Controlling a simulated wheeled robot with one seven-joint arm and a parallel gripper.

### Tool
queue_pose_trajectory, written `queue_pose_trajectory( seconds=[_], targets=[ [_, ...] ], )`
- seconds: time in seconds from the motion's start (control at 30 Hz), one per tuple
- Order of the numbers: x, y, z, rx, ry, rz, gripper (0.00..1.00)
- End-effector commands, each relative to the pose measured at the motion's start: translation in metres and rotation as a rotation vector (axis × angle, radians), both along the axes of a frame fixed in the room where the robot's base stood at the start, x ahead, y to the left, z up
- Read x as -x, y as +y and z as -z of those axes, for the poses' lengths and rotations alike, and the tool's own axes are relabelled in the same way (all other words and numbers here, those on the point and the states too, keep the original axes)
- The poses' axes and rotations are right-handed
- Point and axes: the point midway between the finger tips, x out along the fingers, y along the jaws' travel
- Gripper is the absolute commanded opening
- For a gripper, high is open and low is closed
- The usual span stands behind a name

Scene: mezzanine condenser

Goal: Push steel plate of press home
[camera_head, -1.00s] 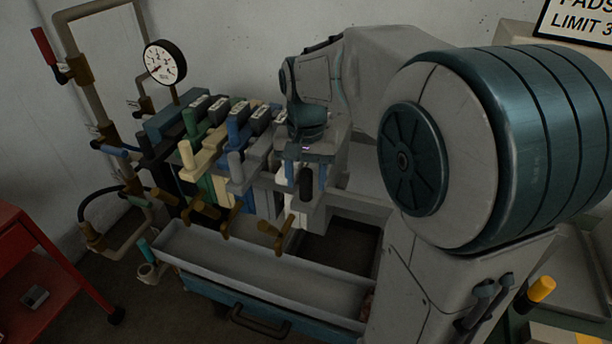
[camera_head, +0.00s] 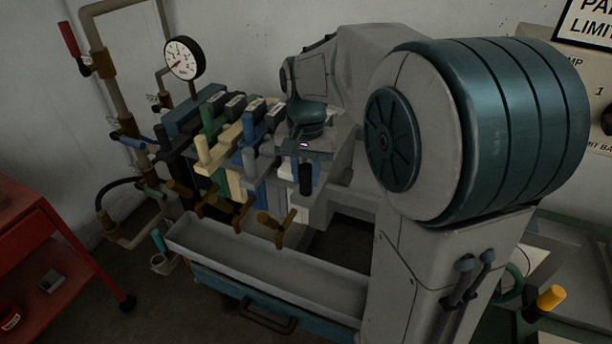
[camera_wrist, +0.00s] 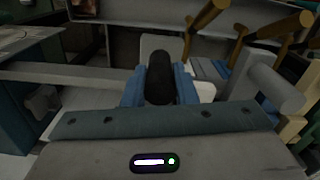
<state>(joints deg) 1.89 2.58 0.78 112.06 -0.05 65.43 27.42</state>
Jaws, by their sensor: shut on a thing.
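My gripper (camera_head: 305,180) is shut on an upright black handle (camera_wrist: 160,78), with a blue finger on each side of it in the wrist view. The handle (camera_head: 306,180) also shows in the head view, standing on a grey arm of what looks like the steel plate (camera_head: 313,212). That plate is at the right end of the press's row. The stack of coloured plates, with a cream handle (camera_head: 202,150) and a grey handle (camera_head: 250,160), stands to its left. My wrist hides much of the plate's top, and I cannot tell whether it touches the stack.
A grey trough (camera_head: 265,265) runs under the plates. Brown taps (camera_head: 275,228) stick out in front. A pressure gauge (camera_head: 184,58) and pipes stand at the left end. A red cart (camera_head: 60,250) is at the far left. A dark open space lies right of the plates.

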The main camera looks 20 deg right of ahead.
Motion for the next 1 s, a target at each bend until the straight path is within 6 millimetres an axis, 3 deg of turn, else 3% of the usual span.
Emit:
queue_pose_trajectory(
  seconds=[0.3,0.33,0.4,0.77,1.0],
  targets=[
    [-0.005,-0.002,-0.002,-0.003,-0.009,0.013,0.0],
    [-0.005,-0.002,-0.002,-0.003,-0.009,0.013,0.28],
    [-0.005,-0.002,-0.002,-0.002,-0.009,0.013,0.47],
    [-0.004,-0.004,-0.004,-0.001,-0.005,0.016,0.47],
    [-0.005,-0.003,-0.044,0.0,-0.01,0.014,0.47]
  ],
)
